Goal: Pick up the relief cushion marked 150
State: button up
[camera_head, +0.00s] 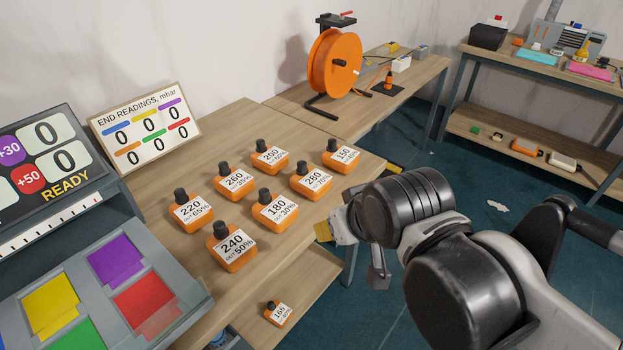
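The relief cushion marked 150 (343,155) is a small orange block with a white label and a black knob. It stands at the back right of the group on the wooden table (235,120), near the table's right edge. My gripper (348,245) is at the end of my arm, in front of and below this cushion in the picture, apart from it. A yellowish part and a grey finger-like part show there. Most of the gripper is hidden by my arm, and I see nothing clearly held.
Several similar cushions stand close by, with 280 (311,181) and 200 (270,157) nearest. One marked 165 (279,313) lies on the lower shelf. An orange reel (333,62) stands on the back bench. A display (40,150) and coloured pads (115,258) are at left.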

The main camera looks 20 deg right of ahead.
aim_at(343, 160)
jog(key=i+l+z, duration=0.15)
jog(key=z, duration=0.25)
jog(key=i+z, duration=0.45)
jog(key=i+l+z, duration=0.1)
jog(key=z, duration=0.3)
jog(key=i+j, duration=0.05)
